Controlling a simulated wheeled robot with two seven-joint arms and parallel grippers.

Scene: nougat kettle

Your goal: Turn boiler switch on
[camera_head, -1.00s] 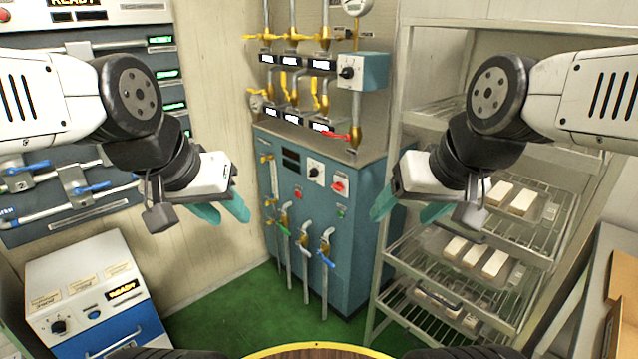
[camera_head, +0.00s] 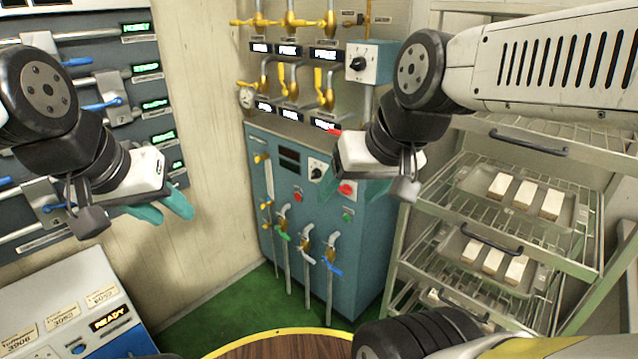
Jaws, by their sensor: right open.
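A teal boiler cabinet (camera_head: 352,245) stands at the back centre. Its front carries a dark knob on a white plate (camera_head: 317,170), a red switch on a white plate (camera_head: 347,188), a red button (camera_head: 298,196) and a green button (camera_head: 348,215). A teal box with a black knob (camera_head: 358,62) is fixed above it. No readable label shows which control is the boiler switch. My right gripper (camera_head: 346,194) is open and empty in front of the cabinet's upper right, its fingers overlapping the area around the red switch. My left gripper (camera_head: 168,210) is at the left, away from the cabinet; its finger gap is unclear.
Pipes with yellow valves (camera_head: 325,78) rise above the cabinet. Valve taps (camera_head: 307,243) stick out low on its front. A wire rack (camera_head: 405,250) with trays of white blocks stands close on the right. A wall panel with blue levers (camera_head: 102,104) is at the left.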

